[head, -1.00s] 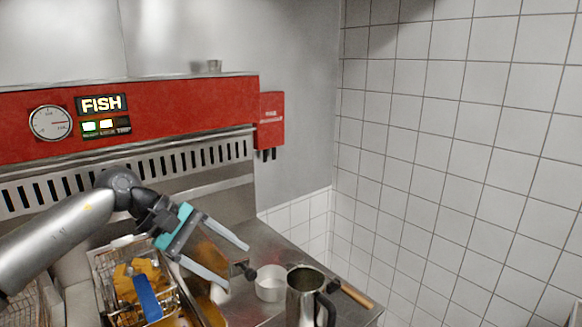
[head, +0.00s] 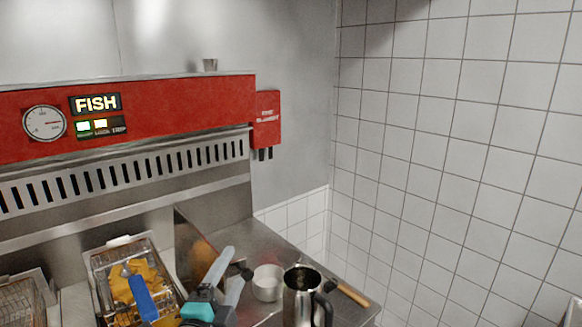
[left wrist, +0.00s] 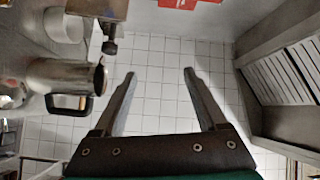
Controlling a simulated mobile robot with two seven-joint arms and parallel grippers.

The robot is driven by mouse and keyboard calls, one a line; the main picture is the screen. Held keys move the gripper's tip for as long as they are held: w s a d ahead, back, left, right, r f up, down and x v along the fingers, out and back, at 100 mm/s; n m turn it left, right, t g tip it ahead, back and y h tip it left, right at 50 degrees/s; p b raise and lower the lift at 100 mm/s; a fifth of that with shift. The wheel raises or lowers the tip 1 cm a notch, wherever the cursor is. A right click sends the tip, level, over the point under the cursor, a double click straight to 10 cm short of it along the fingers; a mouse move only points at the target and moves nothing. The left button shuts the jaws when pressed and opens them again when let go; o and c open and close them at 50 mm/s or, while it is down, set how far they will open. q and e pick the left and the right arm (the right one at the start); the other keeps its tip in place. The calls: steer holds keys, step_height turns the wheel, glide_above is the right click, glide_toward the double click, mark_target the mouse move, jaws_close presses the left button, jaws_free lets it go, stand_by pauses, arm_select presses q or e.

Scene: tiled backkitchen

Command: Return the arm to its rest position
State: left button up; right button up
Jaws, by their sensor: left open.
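My left gripper (head: 229,281) is low in the head view, over the steel counter and between the fryer basket and a white cup. Its two grey fingers are apart with nothing between them. In the left wrist view the fingers (left wrist: 158,80) are spread, with only white wall tiles showing behind the gap. Most of my left arm is out of the head view. My right gripper is in neither view.
A white cup (head: 267,284) and a steel jug (head: 300,300) stand on the counter (head: 240,236). A wooden handle (head: 352,294) lies beside the jug. The red fryer panel (head: 200,100) rises behind.

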arm_select(q)
steer(key=s+a+f+n+g+y, duration=0.2)
steer(key=s+f+n+g, duration=0.1)
steer(key=s+f+n, duration=0.25)
steer(key=s+a+f+n+g+y, duration=0.1)
steer(key=s+a+f+n+g, duration=0.25)
steer(key=f, duration=0.35)
steer(key=s+f+n+g, duration=0.4)
steer(key=s, duration=0.5)
steer(key=s+f+n+g, duration=0.3)
steer(key=s+f+g, duration=0.15)
steer(key=s, duration=0.45)
step_height(320, 180, down, 30)
steer(key=s+b, duration=0.2)
steer(key=b, duration=0.6)
steer(key=s+a+f+g+b, duration=0.1)
steer(key=s+f+b, duration=0.2)
steer(key=s+f, duration=0.4)
steer(key=s+a+f+b, duration=0.1)
steer(key=s+f+b, duration=0.3)
steer(key=s+f, duration=0.4)
step_height(320, 180, down, 5)
steer(key=shift+s+a+f+m+g, duration=0.1)
steer(key=shift+s+a+m+g, duration=0.2)
steer(key=shift+g, duration=0.1)
